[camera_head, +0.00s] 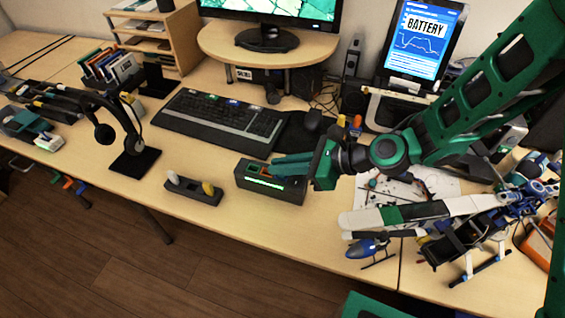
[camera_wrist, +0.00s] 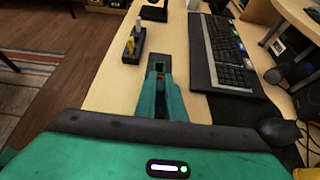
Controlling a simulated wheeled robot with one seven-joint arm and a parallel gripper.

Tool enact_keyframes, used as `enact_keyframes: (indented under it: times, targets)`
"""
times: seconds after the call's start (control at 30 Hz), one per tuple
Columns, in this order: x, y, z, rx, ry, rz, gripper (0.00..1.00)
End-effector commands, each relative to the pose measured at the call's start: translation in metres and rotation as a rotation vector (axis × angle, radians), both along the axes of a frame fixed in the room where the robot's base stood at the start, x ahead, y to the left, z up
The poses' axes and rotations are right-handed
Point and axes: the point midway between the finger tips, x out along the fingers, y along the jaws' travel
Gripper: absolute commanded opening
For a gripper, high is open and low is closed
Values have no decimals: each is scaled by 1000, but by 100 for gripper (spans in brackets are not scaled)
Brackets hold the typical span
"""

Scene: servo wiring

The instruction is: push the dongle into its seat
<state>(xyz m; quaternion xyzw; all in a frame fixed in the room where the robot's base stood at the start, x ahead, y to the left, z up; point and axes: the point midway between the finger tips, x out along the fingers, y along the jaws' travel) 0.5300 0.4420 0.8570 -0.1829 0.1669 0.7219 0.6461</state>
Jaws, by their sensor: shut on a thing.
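My gripper (camera_head: 272,168) reaches in from the right, its two green fingers over the dark box. In the wrist view its fingertips (camera_wrist: 159,80) are shut on a small red-orange dongle (camera_wrist: 160,76). The dongle also shows as an orange patch at the fingertips in the head view (camera_head: 265,171). The dark box (camera_head: 291,194) has a green-lit front strip and a recess in its top at the left. The dongle is at the top of the box; the fingers hide its lower part, so I cannot tell how deep it sits.
A small dark holder (camera_head: 193,194) with a white and a yellow stick stands left of the box. A keyboard (camera_head: 220,122) and a mouse (camera_head: 313,119) lie behind. A headphone stand (camera_head: 134,164) is farther left. A model helicopter (camera_head: 367,249) sits near the front edge.

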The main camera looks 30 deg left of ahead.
Motion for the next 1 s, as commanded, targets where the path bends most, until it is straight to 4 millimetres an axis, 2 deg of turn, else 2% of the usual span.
enact_keyframes:
  times: [0.1,0.13,0.2,0.5,0.63,0.77,1.0]
  targets:
    - [0,0,1,2,-1,0,0]
    - [0,0,1,2,-1,0,14]
    - [0,1,1,2,-1,0,28]
    - [0,0,2,2,-1,0,28]
    - [1,-7,6,2,-1,0,28]
    - [3,-23,15,3,-1,-1,28]
    - [8,-63,37,2,-2,-2,28]
